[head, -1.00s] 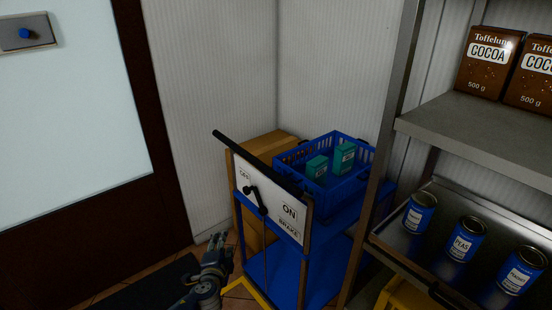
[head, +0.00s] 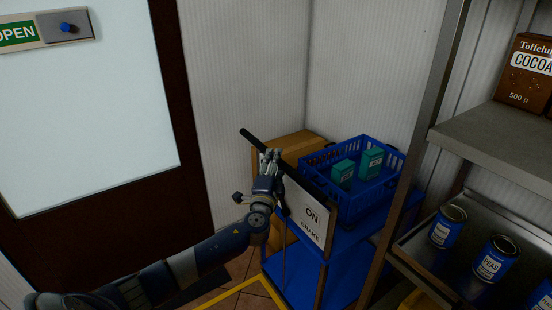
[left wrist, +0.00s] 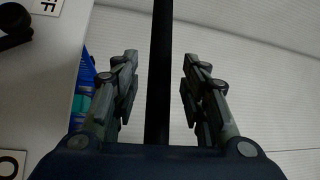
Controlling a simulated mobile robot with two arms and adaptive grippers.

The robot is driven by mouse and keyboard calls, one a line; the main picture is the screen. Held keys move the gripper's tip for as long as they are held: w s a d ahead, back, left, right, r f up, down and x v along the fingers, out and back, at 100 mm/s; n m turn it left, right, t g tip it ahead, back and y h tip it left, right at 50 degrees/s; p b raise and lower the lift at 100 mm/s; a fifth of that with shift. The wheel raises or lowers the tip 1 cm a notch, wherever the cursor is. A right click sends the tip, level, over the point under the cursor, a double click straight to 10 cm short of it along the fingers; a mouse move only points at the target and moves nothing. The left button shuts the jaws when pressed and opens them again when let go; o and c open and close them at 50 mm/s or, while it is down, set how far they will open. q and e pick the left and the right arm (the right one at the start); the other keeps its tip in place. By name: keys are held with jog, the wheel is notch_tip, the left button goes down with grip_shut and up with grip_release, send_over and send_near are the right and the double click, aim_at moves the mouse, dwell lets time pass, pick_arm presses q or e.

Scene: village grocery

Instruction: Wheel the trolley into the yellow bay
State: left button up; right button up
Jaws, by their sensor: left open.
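The blue trolley (head: 338,278) stands in the corner beside the shelving. Its black handle bar (head: 250,138) runs along the top of a white brake panel (head: 312,222) with ON and BRAKE showing. My left gripper (head: 270,158) is open at the handle bar. In the left wrist view the bar (left wrist: 160,70) runs between the open fingers, with a gap on each side. My gripper hides much of the panel and brake lever, so the lever's setting is unclear. A yellow floor line (head: 235,290) shows in front of the trolley; the rest of the bay is hidden.
A blue crate (head: 350,205) with teal boxes sits on the trolley. A cardboard box (head: 295,147) stands behind it. Metal shelving (head: 485,125) with cans and cocoa is close on the right. A door (head: 90,110) is at left.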

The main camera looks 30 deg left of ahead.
pick_arm(q)
jog(key=shift+x, duration=0.85)
grip_shut()
jog(key=shift+f, duration=0.15)
